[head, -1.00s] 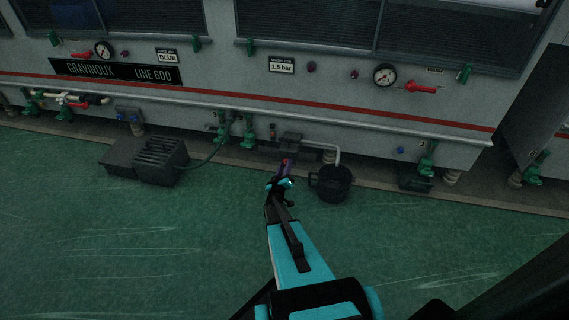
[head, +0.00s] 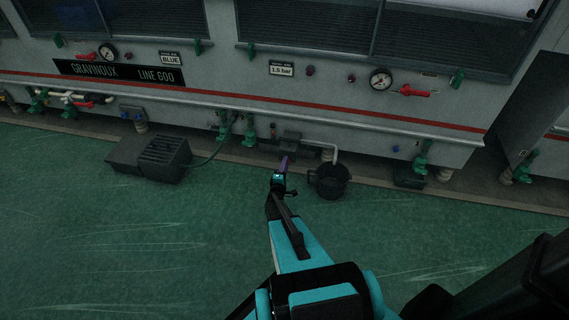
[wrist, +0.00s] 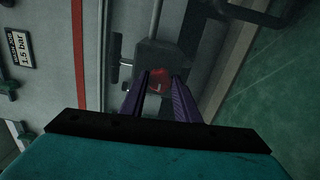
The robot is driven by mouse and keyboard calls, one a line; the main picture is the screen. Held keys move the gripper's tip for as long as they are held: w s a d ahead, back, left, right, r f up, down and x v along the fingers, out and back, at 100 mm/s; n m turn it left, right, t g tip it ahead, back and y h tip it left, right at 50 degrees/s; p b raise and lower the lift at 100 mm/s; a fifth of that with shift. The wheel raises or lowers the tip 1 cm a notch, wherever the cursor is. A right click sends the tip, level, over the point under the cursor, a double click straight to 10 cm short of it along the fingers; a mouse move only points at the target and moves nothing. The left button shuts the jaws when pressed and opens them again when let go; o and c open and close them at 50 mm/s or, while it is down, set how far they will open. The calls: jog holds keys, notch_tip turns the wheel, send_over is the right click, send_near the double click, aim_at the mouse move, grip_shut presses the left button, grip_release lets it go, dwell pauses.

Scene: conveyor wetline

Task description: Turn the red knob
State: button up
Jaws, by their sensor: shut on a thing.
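The red knob (wrist: 160,76) shows in the wrist view, low on the face of a grey box (wrist: 158,53). The two purple fingers of my gripper (wrist: 163,84) stand on either side of the knob and are shut on it. In the head view my gripper (head: 285,163) is just in front of the grey box (head: 288,138) at the foot of the machine, left of a black bucket. The knob is hidden behind my gripper there.
The black bucket (head: 330,182) stands on the floor close to the right of my gripper, under a bent pipe (head: 332,152). A dark slatted unit (head: 150,158) with a hose is at the left. Red-handled valves (head: 417,92) are higher up.

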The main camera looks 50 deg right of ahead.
jog(key=n, duration=0.1)
jog(key=n+p, duration=0.1)
jog(key=n, duration=0.1)
jog(key=n+p, duration=0.1)
jog(key=n, duration=0.1)
jog(key=shift+s+d, duration=0.2)
jog(key=shift+s, duration=0.05)
jog(key=shift+p, duration=0.3)
jog(key=o, duration=0.9)
jog(key=shift+o, duration=0.7)
jog(key=shift+w+a, duration=0.1)
jog(key=shift+a, duration=0.15)
